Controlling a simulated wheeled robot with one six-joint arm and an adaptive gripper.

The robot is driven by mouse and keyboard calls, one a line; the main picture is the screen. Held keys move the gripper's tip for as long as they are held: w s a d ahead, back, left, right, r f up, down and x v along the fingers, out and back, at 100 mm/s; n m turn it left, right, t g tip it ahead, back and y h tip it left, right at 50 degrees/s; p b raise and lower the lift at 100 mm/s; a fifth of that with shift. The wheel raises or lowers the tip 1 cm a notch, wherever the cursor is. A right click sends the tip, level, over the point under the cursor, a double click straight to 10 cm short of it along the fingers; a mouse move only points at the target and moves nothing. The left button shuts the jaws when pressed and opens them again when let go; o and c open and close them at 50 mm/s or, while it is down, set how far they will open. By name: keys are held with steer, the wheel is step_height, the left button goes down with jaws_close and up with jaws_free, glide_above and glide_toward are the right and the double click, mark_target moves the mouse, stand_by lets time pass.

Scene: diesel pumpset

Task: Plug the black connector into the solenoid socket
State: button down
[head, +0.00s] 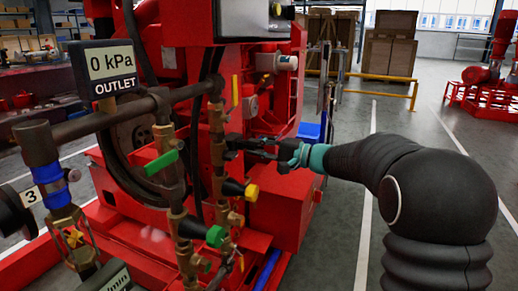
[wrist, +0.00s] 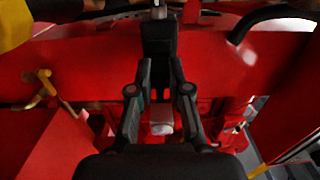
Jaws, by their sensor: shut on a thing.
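My gripper (wrist: 160,80) is shut on the black connector (wrist: 159,38), a dark upright block between the fingertips in the wrist view. A small grey metal piece (wrist: 159,12) shows just beyond the connector's far end; I cannot tell whether they touch or whether it is the solenoid socket. In the head view my gripper (head: 240,146) reaches left from the arm, close to the valve pipework and in front of the red engine. I cannot clearly pick out the solenoid socket in the head view.
The brown outlet pipe (head: 125,115) and valves with a green handle (head: 161,162) stand left of my gripper. A yellow-tipped black knob (head: 240,190) sits just below it. The red engine (head: 275,110) lies behind. Open grey floor (head: 420,130) extends to the right.

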steer(key=shift+w+a, duration=0.1)
steer(key=shift+a, duration=0.35)
steer(key=c, duration=1)
jaws_free()
steer(key=shift+a, duration=0.1)
steer(key=shift+d, duration=0.2)
steer(key=v, duration=1.1)
steer(key=shift+d, duration=0.35)
